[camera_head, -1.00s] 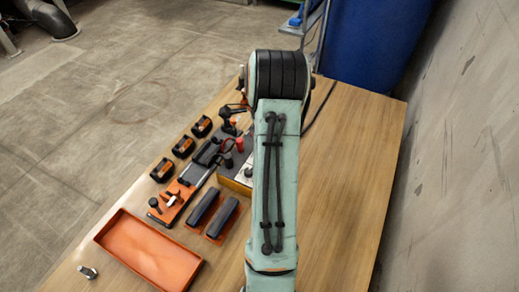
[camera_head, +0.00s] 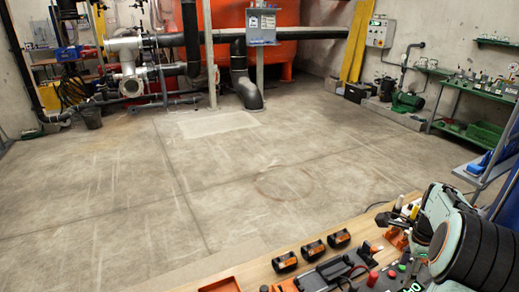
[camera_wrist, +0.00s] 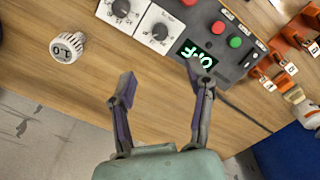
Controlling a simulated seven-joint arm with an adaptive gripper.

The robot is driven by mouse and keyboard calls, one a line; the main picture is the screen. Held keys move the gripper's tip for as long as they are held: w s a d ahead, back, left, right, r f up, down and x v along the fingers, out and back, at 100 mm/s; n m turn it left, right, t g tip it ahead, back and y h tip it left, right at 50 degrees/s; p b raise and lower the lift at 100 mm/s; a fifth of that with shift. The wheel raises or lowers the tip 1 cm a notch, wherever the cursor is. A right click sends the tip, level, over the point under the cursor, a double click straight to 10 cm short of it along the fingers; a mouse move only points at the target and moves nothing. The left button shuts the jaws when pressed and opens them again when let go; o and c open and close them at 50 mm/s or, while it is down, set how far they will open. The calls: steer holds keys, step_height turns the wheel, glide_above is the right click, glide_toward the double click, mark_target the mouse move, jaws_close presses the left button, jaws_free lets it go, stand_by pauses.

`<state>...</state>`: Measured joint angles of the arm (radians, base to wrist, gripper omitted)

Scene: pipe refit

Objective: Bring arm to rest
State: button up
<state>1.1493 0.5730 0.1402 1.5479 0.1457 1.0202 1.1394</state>
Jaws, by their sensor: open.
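My gripper (camera_wrist: 160,82) is open and empty in the wrist view, its two fingers apart over the wooden table (camera_wrist: 150,95). The fingertips are near a grey control box (camera_wrist: 222,58) with dials, red and green buttons and a lit green display. The control box is only partly in view there, cut by the lower edge.
A white round cap (camera_wrist: 68,47) marked with a number lies on the table. Orange clamp-like parts (camera_wrist: 292,36) stand right of the box. Several black-and-orange pieces (camera_head: 312,250) line the table edge. Beyond the table is open concrete floor (camera_head: 200,190).

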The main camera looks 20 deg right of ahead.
steer(key=w+a+r+n+t+h, duration=0.1)
steer(key=w+a+r+n, duration=0.2)
steer(key=w+a+r, duration=0.6)
steer(key=w+a+r+n+t, duration=0.1)
steer(key=a+r+n, duration=0.1)
steer(key=a, duration=0.4)
steer(key=w+a+r+n, duration=0.2)
steer(key=a+n, duration=0.1)
steer(key=a, duration=0.3)
steer(key=s+a+n, duration=0.9)
steer(key=s+a, duration=0.1)
steer(key=a, duration=0.5)
steer(key=s+a+f+n+g+y, duration=0.1)
steer(key=s+a+f+n+g, duration=0.1)
steer(key=s+f+n, duration=0.4)
steer(key=s+a+n, duration=0.1)
steer(key=s+n, duration=0.3)
steer(key=shift+f+n+y, duration=0.3)
steer(key=shift+y, duration=0.1)
